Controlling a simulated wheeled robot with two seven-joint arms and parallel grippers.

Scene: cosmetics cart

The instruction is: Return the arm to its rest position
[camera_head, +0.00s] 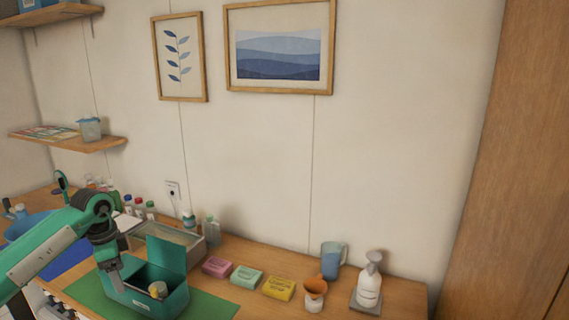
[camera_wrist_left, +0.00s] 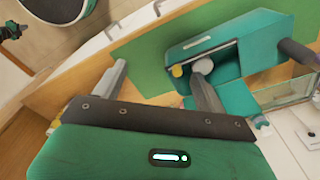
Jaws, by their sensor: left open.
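My left arm comes in from the left in the head view, with its gripper (camera_head: 113,274) pointing down at the left side of a green box (camera_head: 172,303). The box stands with its lid (camera_head: 166,258) raised on a green mat (camera_head: 216,307). A small yellow-and-white item (camera_head: 157,289) sits inside it.
Pink (camera_head: 217,267), teal (camera_head: 246,277) and yellow (camera_head: 278,288) boxes line the table right of the mat. Beyond them stand an orange-topped cup (camera_head: 315,294), a blue mug (camera_head: 333,260) and a pump bottle (camera_head: 368,285). A grey tray (camera_head: 190,241) and small bottles stand behind the green box.

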